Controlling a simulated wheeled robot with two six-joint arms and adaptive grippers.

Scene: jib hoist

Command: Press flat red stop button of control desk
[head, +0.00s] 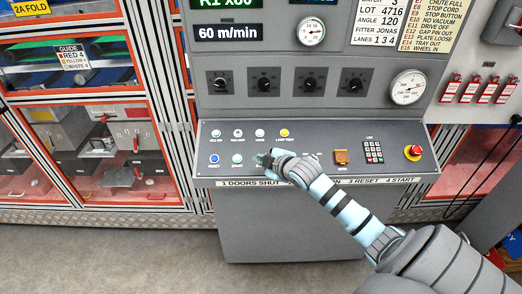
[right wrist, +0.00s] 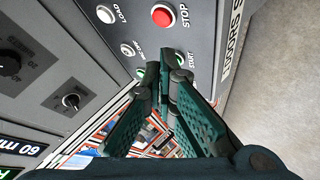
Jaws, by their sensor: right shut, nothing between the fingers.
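The control desk (head: 320,181) has a sloped panel of buttons in the head view. The flat red stop button (right wrist: 162,15), labelled STOP, shows in full near the top of the right wrist view. It is hidden in the head view, where my right gripper and arm cover that part of the panel. My right gripper (head: 263,160) is over the lower button row, just right of the green start button (head: 237,158). In the right wrist view its dark green fingers (right wrist: 165,65) are shut and empty, partly over the START button, with the stop button apart from their tips. My left gripper is out of view.
A red mushroom button (head: 414,152) on yellow, a keypad (head: 374,152) and an orange switch (head: 341,157) are on the desk's right. A blue reset button (head: 214,158) is left. Knobs and gauges stand behind. A label strip (head: 400,180) runs along the front edge.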

